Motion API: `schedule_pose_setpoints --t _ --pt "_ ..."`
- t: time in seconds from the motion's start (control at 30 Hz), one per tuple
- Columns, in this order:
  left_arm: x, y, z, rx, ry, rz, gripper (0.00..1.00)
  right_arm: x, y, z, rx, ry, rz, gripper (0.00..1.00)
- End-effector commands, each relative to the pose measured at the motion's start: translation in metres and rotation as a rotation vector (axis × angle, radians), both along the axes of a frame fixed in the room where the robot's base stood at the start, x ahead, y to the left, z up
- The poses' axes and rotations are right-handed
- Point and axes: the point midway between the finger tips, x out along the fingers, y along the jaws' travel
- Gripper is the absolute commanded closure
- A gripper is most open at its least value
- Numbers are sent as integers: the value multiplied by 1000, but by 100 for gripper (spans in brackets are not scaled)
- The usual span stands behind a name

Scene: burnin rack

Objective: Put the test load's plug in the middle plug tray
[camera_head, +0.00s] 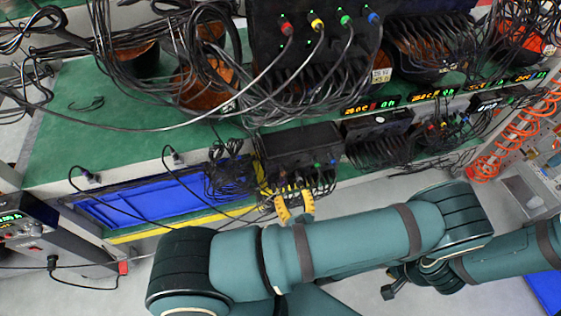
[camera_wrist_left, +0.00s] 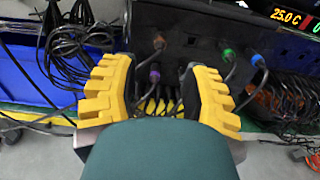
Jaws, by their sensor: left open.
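My left gripper (camera_head: 294,205) has yellow fingers and is at the front of a black box (camera_head: 300,146) with coloured plugs on its face. I cannot tell which plug belongs to the test load. No tray is clearly identifiable as the middle plug tray; a blue tray (camera_head: 168,197) lies left of the box. My right gripper is not clearly visible.
Black cables hang from the upper unit (camera_head: 265,45) and lie over the green bench (camera_head: 75,130). A bundle of cables (camera_head: 230,175) is left of the black box. Temperature displays (camera_head: 358,108) line the shelf edge. Orange coiled hoses (camera_head: 490,165) hang at right. Grey floor is in front.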

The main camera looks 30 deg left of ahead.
Motion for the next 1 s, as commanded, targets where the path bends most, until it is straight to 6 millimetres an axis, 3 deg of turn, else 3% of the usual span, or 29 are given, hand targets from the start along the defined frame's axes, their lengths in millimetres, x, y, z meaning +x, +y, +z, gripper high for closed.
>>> schedule_pose_setpoints --t 0.57,1.0 --pt "5 6 0 -1 -1 1 54 0 0 0 0 0 0 66" --pt "41 49 1 1 -1 3 54 0 0 1 0 0 0 66"
